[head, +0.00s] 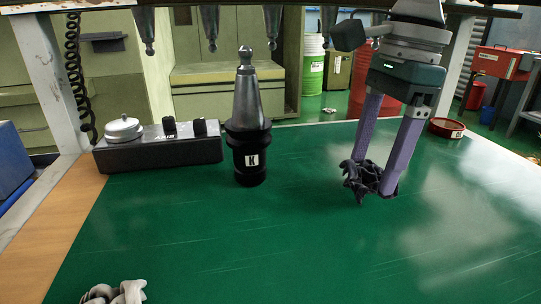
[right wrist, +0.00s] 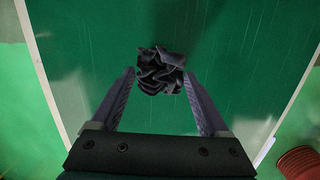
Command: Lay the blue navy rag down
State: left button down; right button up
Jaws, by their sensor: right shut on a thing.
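The navy rag (head: 369,180) is a dark crumpled bundle between the fingers of my right gripper (head: 376,188), over the right part of the green cart top (head: 285,235). The fingers are purple and point down, shut on the rag. The right wrist view also shows the rag (right wrist: 162,72) between the fingertips, with green surface behind it. I cannot tell whether the rag's underside touches the surface. My left gripper is not in view.
A black tool holder marked K (head: 250,135) stands left of the rag. A dark box with a round knob (head: 160,147) is at the back left. A red dish (head: 447,128) is at the back right. A pale crumpled thing (head: 115,293) lies at front left. The middle front is clear.

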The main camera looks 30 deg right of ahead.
jog(key=shift+f, duration=0.9)
jog(key=shift+r, duration=0.2)
jog(key=shift+f, duration=0.15)
jog(key=o, duration=1.1)
jog(key=shift+c, duration=0.2)
